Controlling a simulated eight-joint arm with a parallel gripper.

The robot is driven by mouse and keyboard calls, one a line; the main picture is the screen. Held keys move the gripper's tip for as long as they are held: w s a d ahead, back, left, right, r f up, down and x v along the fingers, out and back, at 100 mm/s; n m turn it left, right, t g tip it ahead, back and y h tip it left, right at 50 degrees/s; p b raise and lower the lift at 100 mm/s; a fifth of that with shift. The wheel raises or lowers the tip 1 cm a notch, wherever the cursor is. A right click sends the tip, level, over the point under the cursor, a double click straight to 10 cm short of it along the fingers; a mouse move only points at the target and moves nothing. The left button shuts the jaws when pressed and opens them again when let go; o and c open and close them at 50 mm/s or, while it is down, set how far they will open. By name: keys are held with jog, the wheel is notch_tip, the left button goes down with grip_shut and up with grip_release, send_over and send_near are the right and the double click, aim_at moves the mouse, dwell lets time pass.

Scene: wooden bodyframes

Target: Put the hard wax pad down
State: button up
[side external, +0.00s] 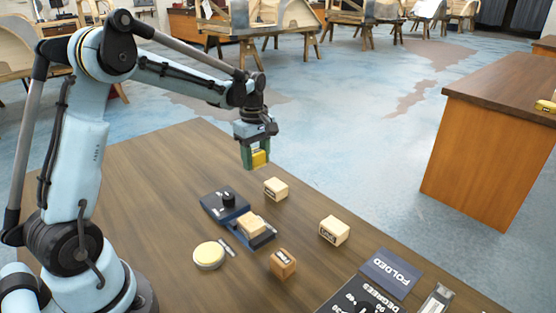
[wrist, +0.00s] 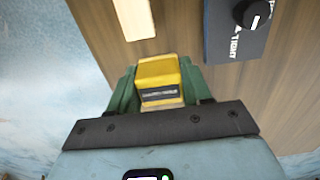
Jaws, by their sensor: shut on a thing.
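My gripper (side external: 254,161) is shut on a yellow block (side external: 261,159), which I take for the hard wax pad. In the wrist view the yellow block (wrist: 160,80) sits between the green fingers of my gripper (wrist: 160,88), with a dark label on its near face too small to read. The gripper points down and holds the block in the air, near the far edge of the wooden table (side external: 140,190).
A dark device with a knob (side external: 224,203) holds a pale block (side external: 250,223). Around it are a pale labelled block (side external: 276,189), another (side external: 334,230), a browner block (side external: 282,264) and a round cream disc (side external: 209,256). A FOLDED sign (side external: 390,273) lies front right. The table's left part is clear.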

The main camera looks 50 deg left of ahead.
send_over(248, 179)
notch_tip(248, 179, down, 3)
jog(key=shift+w+f, duration=0.1)
jog(key=shift+f, duration=2)
jog(key=shift+f, duration=0.2)
